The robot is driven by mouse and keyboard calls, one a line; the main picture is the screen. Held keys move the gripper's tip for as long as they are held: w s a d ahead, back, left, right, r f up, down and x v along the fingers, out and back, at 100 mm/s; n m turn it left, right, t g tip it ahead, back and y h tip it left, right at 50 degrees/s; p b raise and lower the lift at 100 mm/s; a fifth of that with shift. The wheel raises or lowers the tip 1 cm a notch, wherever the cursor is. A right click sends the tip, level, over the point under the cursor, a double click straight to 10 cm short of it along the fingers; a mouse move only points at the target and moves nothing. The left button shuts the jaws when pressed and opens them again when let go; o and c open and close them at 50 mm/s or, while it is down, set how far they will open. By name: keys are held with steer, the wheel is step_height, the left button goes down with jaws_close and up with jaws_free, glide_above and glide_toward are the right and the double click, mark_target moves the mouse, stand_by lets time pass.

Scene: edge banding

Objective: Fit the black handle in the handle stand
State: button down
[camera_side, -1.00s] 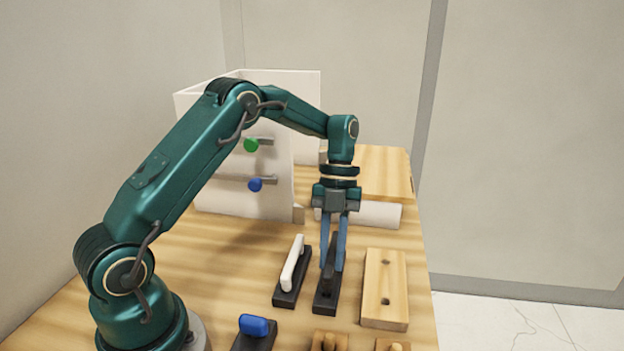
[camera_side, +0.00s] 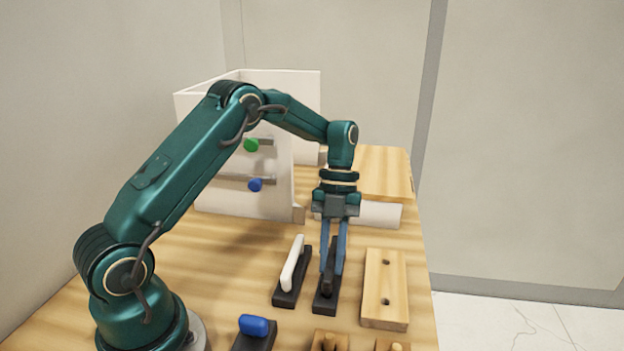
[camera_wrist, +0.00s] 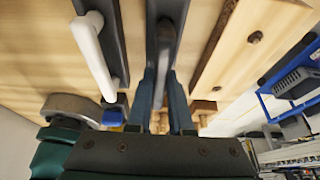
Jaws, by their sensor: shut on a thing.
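The black handle (camera_side: 331,255) stands over a dark base block (camera_side: 325,303), between my fingers. My gripper (camera_side: 332,270) points straight down and is shut on the black handle. In the wrist view the handle (camera_wrist: 165,40) runs lengthwise between the blue fingers, above its dark base. Whether it sits fully in that base or just clear of it I cannot tell. A pale wooden block with two holes (camera_side: 384,308) lies to the right of the dark base, and both its holes are empty. It also shows in the wrist view (camera_wrist: 225,65).
A white handle (camera_side: 292,263) sits on another dark base, close on the left. A blue knob (camera_side: 256,326) and wooden pieces (camera_side: 329,341) are at the front. A white panel with green (camera_side: 251,145) and blue knobs (camera_side: 255,185) stands behind left.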

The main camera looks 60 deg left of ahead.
steer(key=shift+f, duration=0.2)
stand_by(0.4)
steer(key=c, duration=0.7)
jaws_free()
steer(key=shift+c, duration=0.2)
steer(key=shift+r, duration=0.15)
steer(key=shift+r, duration=2.4)
